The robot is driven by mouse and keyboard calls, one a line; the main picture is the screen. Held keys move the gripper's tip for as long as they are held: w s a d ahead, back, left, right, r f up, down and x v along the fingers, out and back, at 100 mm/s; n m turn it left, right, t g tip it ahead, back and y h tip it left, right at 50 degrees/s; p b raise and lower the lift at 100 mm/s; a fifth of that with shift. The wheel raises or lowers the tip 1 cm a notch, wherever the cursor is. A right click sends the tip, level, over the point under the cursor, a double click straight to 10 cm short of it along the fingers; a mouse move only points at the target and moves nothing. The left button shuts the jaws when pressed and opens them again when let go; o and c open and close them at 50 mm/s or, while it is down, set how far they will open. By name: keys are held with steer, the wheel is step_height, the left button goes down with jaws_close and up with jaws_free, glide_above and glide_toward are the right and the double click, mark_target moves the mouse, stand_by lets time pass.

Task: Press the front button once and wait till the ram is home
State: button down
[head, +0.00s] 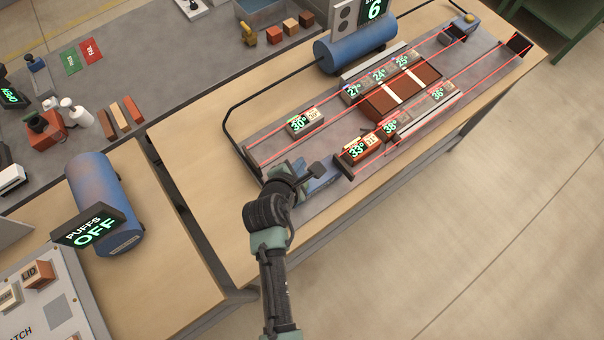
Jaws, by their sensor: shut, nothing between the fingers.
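My gripper (293,183) is shut and low over the near end of the grey press bed (345,128). It is beside a small blue box (322,187), which it partly covers. The front button is not clearly visible; my wrist hides part of this spot, and I cannot tell whether my fingertips touch anything. A dark block (519,44) stands at the far right end of the red lines. I cannot tell which part is the ram.
Red-brown bricks with white strips (402,92) lie mid-bed, with small bricks tagged with green degree readings around them. A blue tank (355,48) stands behind, near a display reading 6. A second tank (105,205) at left has a PUFFS OFF sign (90,228). The right floor is clear.

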steer(key=shift+s, duration=0.2)
steer(key=shift+f, duration=0.15)
step_height(320, 180, down, 8)
steer(key=b, duration=0.8)
steer(key=shift+f, duration=0.3)
stand_by(1.6)
steer(key=shift+f+b, duration=0.3)
steer(key=shift+f, duration=0.15)
